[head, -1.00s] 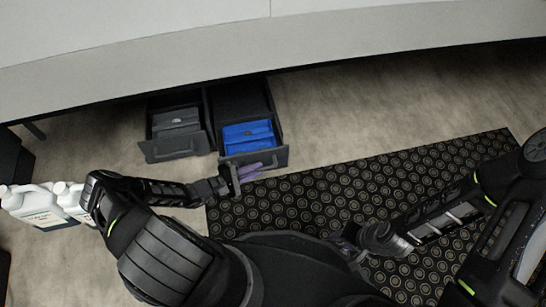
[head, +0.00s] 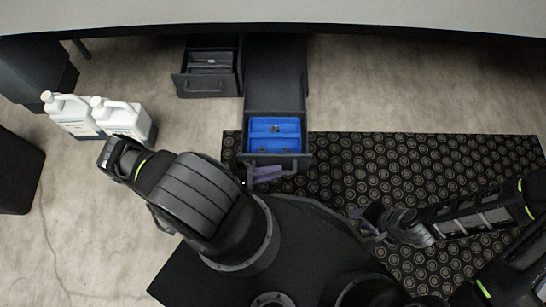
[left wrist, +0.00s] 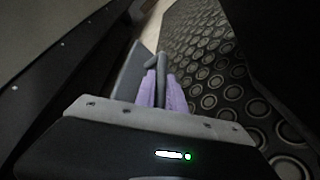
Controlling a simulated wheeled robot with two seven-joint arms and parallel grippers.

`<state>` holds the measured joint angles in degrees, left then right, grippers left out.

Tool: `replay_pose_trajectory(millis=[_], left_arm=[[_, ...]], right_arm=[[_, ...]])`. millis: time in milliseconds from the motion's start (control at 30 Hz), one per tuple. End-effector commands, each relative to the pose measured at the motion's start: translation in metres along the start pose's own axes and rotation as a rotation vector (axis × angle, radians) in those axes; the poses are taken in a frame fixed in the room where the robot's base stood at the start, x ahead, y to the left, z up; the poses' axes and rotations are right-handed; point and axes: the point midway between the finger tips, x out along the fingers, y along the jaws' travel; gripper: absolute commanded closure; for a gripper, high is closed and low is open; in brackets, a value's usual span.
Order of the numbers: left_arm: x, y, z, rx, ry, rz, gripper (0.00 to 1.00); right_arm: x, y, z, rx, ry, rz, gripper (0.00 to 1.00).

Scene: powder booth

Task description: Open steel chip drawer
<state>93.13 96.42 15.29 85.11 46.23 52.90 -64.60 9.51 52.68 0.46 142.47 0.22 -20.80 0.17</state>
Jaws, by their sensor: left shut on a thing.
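A dark drawer (head: 278,105) with a blue tray (head: 262,143) in its front part is pulled far out from under the pale counter. A few small dark items lie in the tray. My left gripper (head: 264,174) is at this drawer's front, its purple fingers shut on the bar handle. In the left wrist view the handle (left wrist: 160,70) runs between the purple fingers. A second drawer (head: 207,88) with a grey tray (head: 211,62) stands partly open to the left. My right gripper (head: 368,224) is apart from both drawers, too small to read.
Two white jugs (head: 72,113) (head: 122,118) stand on the floor at left. Dark boxes (head: 35,70) are at the left edge. A black patterned mat (head: 420,175) covers the floor at right and under the drawer front. The counter (head: 400,15) spans the top.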

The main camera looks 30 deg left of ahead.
Motion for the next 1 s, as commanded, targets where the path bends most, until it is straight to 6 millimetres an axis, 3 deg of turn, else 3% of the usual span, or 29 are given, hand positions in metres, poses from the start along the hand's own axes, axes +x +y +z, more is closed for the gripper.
replay_pose_trajectory(millis=[367,400,633,1000], left_arm=[[-0.0006,-0.0014,0.0008,0.001,0.000,-0.001,1.00],[-0.0005,-0.0014,0.0008,0.001,0.000,-0.001,0.82],[-0.0004,-0.0010,0.0006,0.000,0.000,-0.001,0.64],[-0.0068,-0.0005,0.0004,0.001,0.002,-0.001,0.64]], right_arm=[[0.0000,-0.0003,0.0002,0.000,0.000,0.000,0.64],[0.0000,-0.0003,0.0002,0.000,0.000,0.000,0.64],[0.0000,-0.0002,0.0002,0.000,0.000,0.000,0.64],[-0.0015,-0.0009,0.0003,0.000,-0.001,0.000,0.64]])
